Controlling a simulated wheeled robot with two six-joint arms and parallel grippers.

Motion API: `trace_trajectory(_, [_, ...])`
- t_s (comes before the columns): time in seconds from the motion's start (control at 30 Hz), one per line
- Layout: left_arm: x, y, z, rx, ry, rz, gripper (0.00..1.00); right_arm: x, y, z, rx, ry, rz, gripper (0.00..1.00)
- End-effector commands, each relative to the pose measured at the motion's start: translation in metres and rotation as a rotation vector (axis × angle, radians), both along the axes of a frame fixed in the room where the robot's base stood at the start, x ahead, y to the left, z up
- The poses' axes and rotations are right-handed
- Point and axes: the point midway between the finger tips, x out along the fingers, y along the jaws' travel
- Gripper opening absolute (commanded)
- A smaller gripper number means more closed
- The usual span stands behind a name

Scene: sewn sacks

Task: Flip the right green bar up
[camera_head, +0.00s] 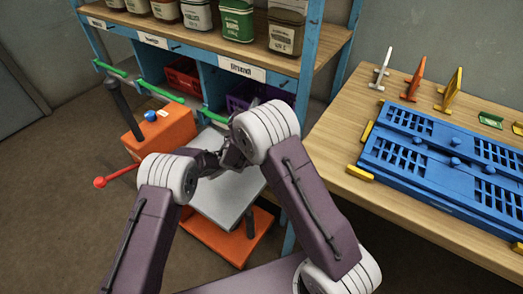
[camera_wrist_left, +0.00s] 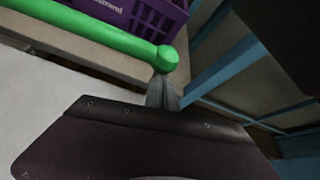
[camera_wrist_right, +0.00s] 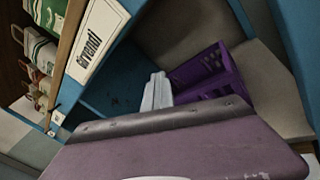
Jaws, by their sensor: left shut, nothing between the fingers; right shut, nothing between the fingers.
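The right green bar (camera_head: 214,115) lies across the front of the shelf's right bay, before the purple crate (camera_head: 243,102). In the left wrist view the green bar (camera_wrist_left: 95,28) runs from the upper left to a rounded end just above my left fingertips. My left gripper (camera_wrist_left: 163,92) is shut and empty near that end; I cannot tell whether it touches. My right gripper (camera_wrist_right: 157,92) is shut and empty, facing the shelf bay with the purple crate (camera_wrist_right: 205,72). In the head view both grippers are close together and partly hidden by my right wrist.
Two other green bars, a left (camera_head: 110,69) and a middle one (camera_head: 161,92), cross the bays to the left. An orange cart (camera_head: 158,132) with a grey platform (camera_head: 225,195) stands below my arms. A wooden table (camera_head: 335,140) with blue panels is at right.

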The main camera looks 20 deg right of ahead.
Motion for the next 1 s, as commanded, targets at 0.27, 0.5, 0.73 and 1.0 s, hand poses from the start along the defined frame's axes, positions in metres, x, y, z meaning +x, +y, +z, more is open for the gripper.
trace_trajectory(0.27, [0.000, 0.000, 0.003, -0.010, 0.012, 0.000, 0.00, 0.000, 0.000, 0.000, 0.000, 0.000, 0.000, 0.00])
trace_trajectory(0.5, [0.000, 0.000, 0.003, -0.010, 0.011, 0.000, 0.00, 0.000, 0.000, 0.000, 0.000, 0.000, 0.000, 0.56])
trace_trajectory(0.73, [0.000, 0.000, 0.003, -0.010, 0.010, 0.001, 0.00, 0.000, 0.000, 0.000, 0.000, 0.000, 0.000, 0.57])
trace_trajectory(1.0, [0.000, 0.000, 0.004, -0.010, 0.010, 0.001, 0.00, -0.026, 0.017, 0.000, 0.000, 0.003, 0.004, 0.57])
